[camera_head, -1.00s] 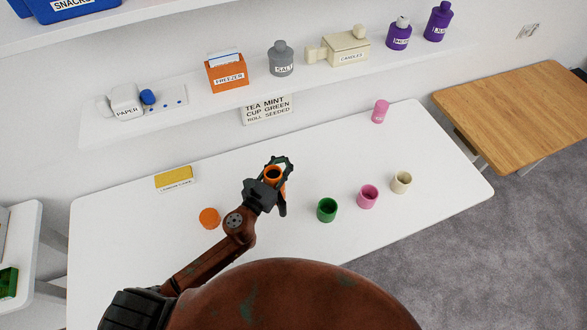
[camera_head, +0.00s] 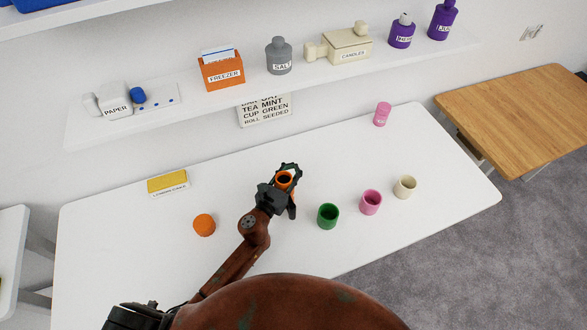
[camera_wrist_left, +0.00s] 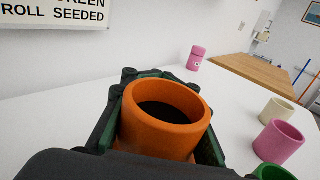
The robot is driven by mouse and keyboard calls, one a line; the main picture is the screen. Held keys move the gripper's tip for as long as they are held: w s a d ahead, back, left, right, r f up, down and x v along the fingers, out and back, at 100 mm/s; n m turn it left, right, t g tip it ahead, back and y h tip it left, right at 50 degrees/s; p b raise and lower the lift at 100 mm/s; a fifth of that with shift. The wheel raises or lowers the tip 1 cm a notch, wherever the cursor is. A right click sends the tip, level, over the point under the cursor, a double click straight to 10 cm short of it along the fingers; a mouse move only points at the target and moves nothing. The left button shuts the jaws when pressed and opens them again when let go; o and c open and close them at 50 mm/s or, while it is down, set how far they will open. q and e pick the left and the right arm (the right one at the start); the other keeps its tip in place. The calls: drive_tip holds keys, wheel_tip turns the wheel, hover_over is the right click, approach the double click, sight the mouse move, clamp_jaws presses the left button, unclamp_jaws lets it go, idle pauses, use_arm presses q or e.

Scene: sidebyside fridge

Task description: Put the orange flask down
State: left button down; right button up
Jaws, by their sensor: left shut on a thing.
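The orange flask (camera_head: 285,179) is upright and open at the top, with a dark inside. My left gripper (camera_head: 288,182) is shut around it over the middle of the white table (camera_head: 130,245). In the left wrist view the flask (camera_wrist_left: 165,118) fills the space between the fingers. Its base is hidden, so I cannot tell whether it touches the table. A round orange piece (camera_head: 204,225), perhaps its lid, lies on the table to the left. My right gripper is not in view.
To the right of the gripper stand a green cup (camera_head: 328,216), a pink cup (camera_head: 371,202) and a cream cup (camera_head: 405,187). A pink bottle (camera_head: 382,114) stands farther back. A yellow labelled block (camera_head: 167,183) is at the back left. The back middle is clear.

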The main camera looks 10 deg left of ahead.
sight(280, 187)
use_arm(q)
drive_tip(key=c, duration=2.2)
unclamp_jaws()
drive_tip(key=shift+f, duration=0.15)
drive_tip(key=o, duration=0.7)
drive_tip(key=v, duration=1)
drive_tip(key=shift+s+a+b, duration=0.15)
drive_tip(key=shift+s+b, duration=0.2)
drive_tip(key=shift+s+a+r, duration=0.15)
drive_tip(key=shift+s+r, duration=0.1)
drive_tip(key=shift+s, duration=0.35)
